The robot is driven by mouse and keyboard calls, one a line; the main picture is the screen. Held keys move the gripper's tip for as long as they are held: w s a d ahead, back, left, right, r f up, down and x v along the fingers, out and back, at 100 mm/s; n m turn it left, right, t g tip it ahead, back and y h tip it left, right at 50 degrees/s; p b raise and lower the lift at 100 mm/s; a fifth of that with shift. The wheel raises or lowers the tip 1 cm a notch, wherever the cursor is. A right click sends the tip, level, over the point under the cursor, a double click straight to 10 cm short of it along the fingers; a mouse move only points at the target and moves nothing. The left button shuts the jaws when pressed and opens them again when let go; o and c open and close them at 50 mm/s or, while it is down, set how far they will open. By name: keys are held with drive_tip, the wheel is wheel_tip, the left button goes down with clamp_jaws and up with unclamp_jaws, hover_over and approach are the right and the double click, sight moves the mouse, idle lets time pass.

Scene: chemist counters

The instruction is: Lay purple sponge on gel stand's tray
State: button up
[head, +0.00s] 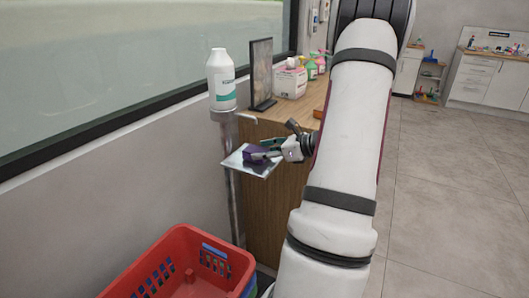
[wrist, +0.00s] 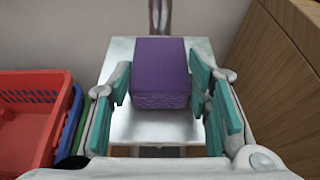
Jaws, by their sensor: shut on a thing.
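The purple sponge (wrist: 160,70) is a block held between the teal pads of my gripper (wrist: 161,90), which is shut on it. In the head view the sponge (head: 256,155) is at the gel stand's tray (head: 258,170), a small metal plate on a pole. The wrist view shows the tray (wrist: 128,126) beneath the sponge, with bare metal around it. I cannot tell whether the sponge's underside touches the tray. The gel stand (head: 236,200) holds a white bottle (head: 221,82) with a green label above the tray. My gripper (head: 265,154) reaches in from the right.
A wooden counter (head: 270,200) stands close to the right of the tray, with a dark screen (head: 261,72) and several bottles on top. The wall is behind the stand.

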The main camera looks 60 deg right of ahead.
drive_tip(key=shift+f, duration=0.1)
drive_tip(key=o, duration=0.9)
drive_tip(key=shift+c, duration=0.2)
